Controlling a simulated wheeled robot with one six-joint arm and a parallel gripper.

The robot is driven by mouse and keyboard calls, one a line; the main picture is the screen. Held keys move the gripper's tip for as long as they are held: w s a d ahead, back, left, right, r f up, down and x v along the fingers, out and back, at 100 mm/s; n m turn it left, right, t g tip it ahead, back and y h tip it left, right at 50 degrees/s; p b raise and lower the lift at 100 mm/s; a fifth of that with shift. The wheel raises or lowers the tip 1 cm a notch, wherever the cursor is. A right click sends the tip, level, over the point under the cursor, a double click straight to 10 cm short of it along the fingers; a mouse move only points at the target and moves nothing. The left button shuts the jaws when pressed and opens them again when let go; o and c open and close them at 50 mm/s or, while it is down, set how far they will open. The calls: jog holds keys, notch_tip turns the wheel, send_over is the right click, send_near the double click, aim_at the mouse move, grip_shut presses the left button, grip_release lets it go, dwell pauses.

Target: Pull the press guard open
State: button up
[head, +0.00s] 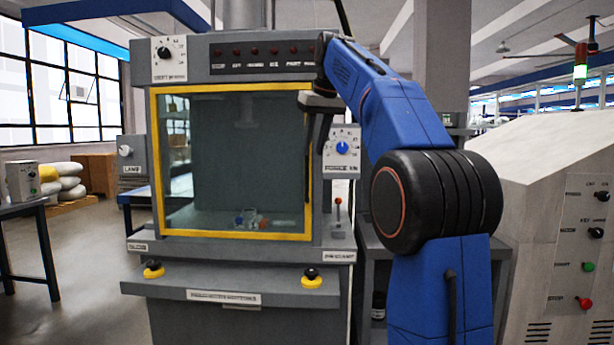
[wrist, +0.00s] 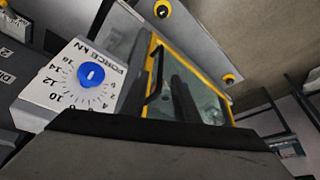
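The press guard (head: 232,237) is a clear pane in a yellow frame, standing across the front of the grey press (head: 222,48). It appears shut. A dark upright handle (head: 307,170) runs along its right side. In the wrist view the yellow frame (wrist: 212,82) is tilted, with the black handle (wrist: 156,76) standing out from it. My gripper (head: 318,125) is at the guard's upper right corner, near the handle's top. In the wrist view a dark part of it fills the bottom. The fingertips are not clear, and I cannot tell whether they touch the handle.
A force dial box (head: 342,150) with a blue knob juts out right of the guard, close to my gripper; it also shows in the wrist view (wrist: 80,85). Two yellow-based black buttons (head: 152,270) sit on the front ledge. A pale control cabinet (head: 560,190) stands at right.

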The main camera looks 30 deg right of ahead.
send_over(307, 198)
jog(key=f, duration=0.9)
jog(key=shift+w+d+f, duration=0.1)
jog(key=shift+w+d, duration=0.05)
jog(key=shift+w, duration=0.15)
grip_shut()
